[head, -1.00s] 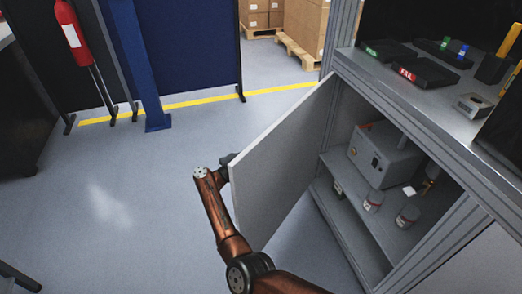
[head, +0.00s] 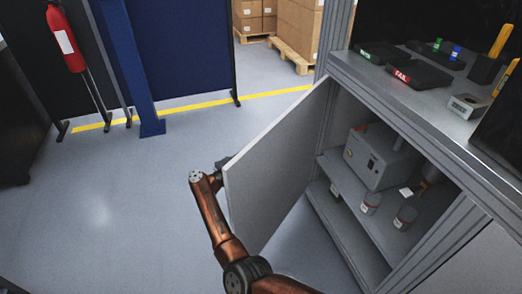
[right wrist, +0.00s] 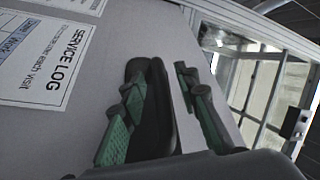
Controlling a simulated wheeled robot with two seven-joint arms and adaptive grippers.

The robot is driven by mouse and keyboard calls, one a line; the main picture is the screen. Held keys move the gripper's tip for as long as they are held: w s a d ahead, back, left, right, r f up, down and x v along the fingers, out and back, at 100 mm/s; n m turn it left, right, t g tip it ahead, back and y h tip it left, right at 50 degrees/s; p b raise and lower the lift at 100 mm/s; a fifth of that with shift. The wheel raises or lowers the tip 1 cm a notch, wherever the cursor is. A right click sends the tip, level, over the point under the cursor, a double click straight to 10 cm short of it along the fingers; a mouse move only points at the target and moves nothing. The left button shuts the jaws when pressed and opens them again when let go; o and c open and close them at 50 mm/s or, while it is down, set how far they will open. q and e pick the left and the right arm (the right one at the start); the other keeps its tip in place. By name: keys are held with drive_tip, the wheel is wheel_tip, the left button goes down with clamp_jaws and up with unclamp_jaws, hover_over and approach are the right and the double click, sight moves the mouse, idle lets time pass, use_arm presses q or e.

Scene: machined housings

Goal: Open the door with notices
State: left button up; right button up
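The grey cabinet door (head: 275,170) stands wide open, its inner face towards the head camera. In the right wrist view its outer face (right wrist: 150,30) carries a "SERVICE LOG" notice (right wrist: 38,60) and part of another sheet (right wrist: 85,4). A black upright handle (right wrist: 153,105) stands on that face. My right gripper (right wrist: 165,108) has its green-padded fingers apart, one on each side of the handle. A strip of door shows between handle and right finger. In the head view the right gripper (head: 222,163) is mostly hidden behind the door's free edge. My left gripper is out of view.
The open cabinet holds a grey machine (head: 378,158) and jars (head: 371,202) on its shelf (head: 350,178). Trays and a "FAIL" block (head: 402,76) lie on the worktop. A blue post (head: 135,65) and fire extinguisher (head: 65,40) stand left. Floor left of the door is clear.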

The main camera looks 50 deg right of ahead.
drive_tip(key=v, duration=1.2)
drive_tip(key=shift+c, duration=0.4)
